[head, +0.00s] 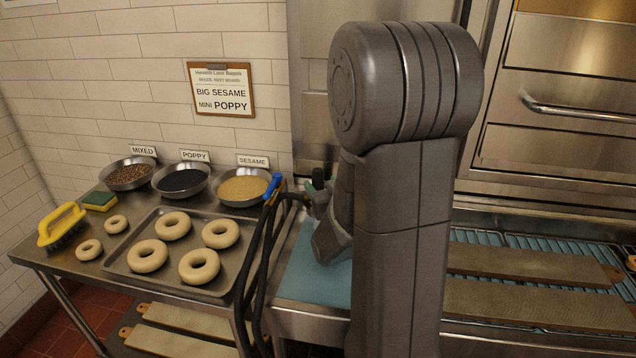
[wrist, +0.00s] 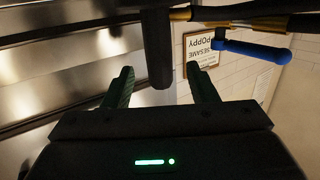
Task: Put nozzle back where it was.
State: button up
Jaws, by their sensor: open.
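A spray nozzle assembly with a blue lever (head: 271,187) and black hoses is at the right end of the prep table, beside the sesame pan. In the wrist view the blue lever (wrist: 250,50) and a brass-coloured tube (wrist: 215,13) cross the top. A thick black cylinder (wrist: 157,50) extends from there between my fingers; it looks like the nozzle's grip or head. My gripper (wrist: 158,72) is open, with its green fingers on either side of the cylinder and a visible gap to each. In the head view my gripper (head: 318,187) is partly hidden by my arm.
Black hoses (head: 262,265) hang down the table's right end. A tray (head: 125,262) of bagels, a sesame pan (head: 243,188), a poppy pan (head: 181,182) and a yellow brush (head: 62,226) stand left. A blue mat (head: 305,275) lies below my gripper. An oven (head: 560,80) stands right.

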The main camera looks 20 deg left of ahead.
jog(key=f+b+v, duration=0.1)
jog(key=v, duration=0.7)
jog(key=shift+s+d+r, duration=0.25)
jog(key=shift+d+r, duration=0.05)
jog(key=shift+r, duration=0.2)
